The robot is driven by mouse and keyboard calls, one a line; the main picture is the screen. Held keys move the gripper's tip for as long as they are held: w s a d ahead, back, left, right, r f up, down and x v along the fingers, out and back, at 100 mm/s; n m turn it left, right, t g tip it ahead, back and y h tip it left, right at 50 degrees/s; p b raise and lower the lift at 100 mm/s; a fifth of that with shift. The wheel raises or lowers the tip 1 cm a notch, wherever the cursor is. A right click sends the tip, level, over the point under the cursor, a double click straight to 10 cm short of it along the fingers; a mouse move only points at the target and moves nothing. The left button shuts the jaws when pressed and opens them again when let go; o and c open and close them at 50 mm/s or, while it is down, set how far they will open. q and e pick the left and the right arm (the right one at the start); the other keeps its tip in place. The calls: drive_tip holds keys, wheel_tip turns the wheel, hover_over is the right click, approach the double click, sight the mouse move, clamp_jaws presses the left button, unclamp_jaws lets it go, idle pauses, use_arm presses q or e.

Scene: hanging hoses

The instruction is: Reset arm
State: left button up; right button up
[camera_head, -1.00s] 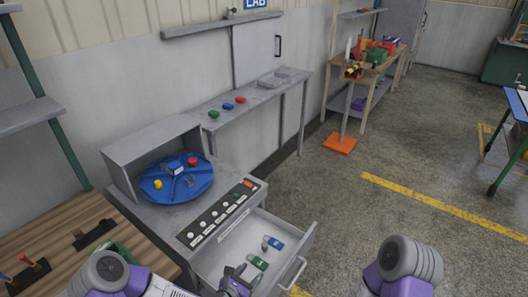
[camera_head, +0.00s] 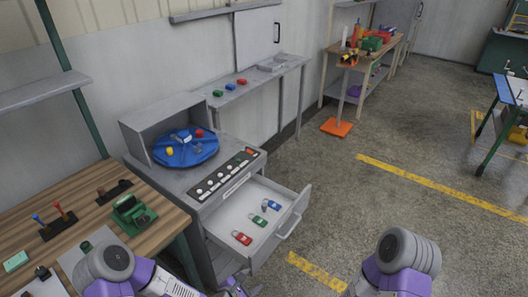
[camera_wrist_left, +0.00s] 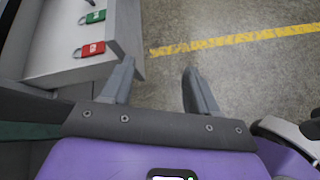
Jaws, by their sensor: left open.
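My left gripper (camera_head: 236,288) is low in the head view, in front of the open drawer (camera_head: 296,212). In the left wrist view its two fingers (camera_wrist_left: 158,85) are spread with bare floor between them. The gripper is open and empty. A red padlock (camera_head: 241,238), a green padlock (camera_head: 258,221) and a blue padlock (camera_head: 271,204) lie in the drawer. The red one (camera_wrist_left: 90,50) and the green one (camera_wrist_left: 93,17) also show in the left wrist view, left of the fingers. My right arm shows at the lower right, but its gripper is out of view.
A blue round turntable (camera_head: 186,150) sits in a grey box above the drawer, beside a panel of buttons (camera_head: 224,174). A wooden bench (camera_head: 70,222) with a green device (camera_head: 133,214) stands left. The floor (camera_head: 380,195) right of the drawer is clear.

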use_arm(q)
drive_tip(key=s+a+f+m+g+y+b, duration=0.1)
drive_tip(key=s+f+m+g, duration=0.3)
drive_tip(key=s+m, duration=0.5)
drive_tip(key=s+a+f+m+g+y+b, duration=0.1)
drive_tip(key=s+a+f+m+g, duration=0.3)
drive_tip(key=s+m, duration=0.5)
wheel_tip(320, 180, down, 3)
drive_tip(key=m+b, duration=0.1)
drive_tip(key=m, duration=0.2)
drive_tip(key=shift+s+r+m+g+y, duration=0.15)
drive_tip(key=shift+s+m+g+y, duration=0.15)
drive_tip(key=shift+m, duration=0.1)
use_arm(e)
drive_tip(key=f, duration=0.3)
drive_tip(key=shift+s, duration=0.25)
use_arm(q)
drive_tip(key=shift+c, duration=0.4)
use_arm(e)
drive_tip(key=shift+c, duration=0.4)
